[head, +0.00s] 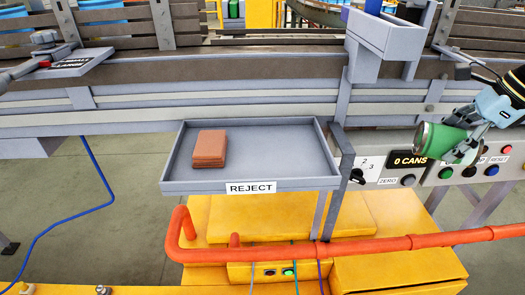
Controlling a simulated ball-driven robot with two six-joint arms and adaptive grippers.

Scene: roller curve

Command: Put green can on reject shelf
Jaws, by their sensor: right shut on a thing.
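The green can (432,137) is at the right of the head view, tilted on its side with its round end facing left. My right gripper (462,132) is shut on it and holds it in front of the control panel, to the right of the reject shelf. The reject shelf (290,172) is a grey shallow tray with raised edges and a REJECT label on its front. A brown block (210,148) lies in its left part. My left gripper is not in view.
The control panel (405,160) with a 0 CANS display and buttons is right of the shelf. An orange rail (350,248) runs below it. A grey bin (385,38) hangs above. The shelf's middle and right are bare.

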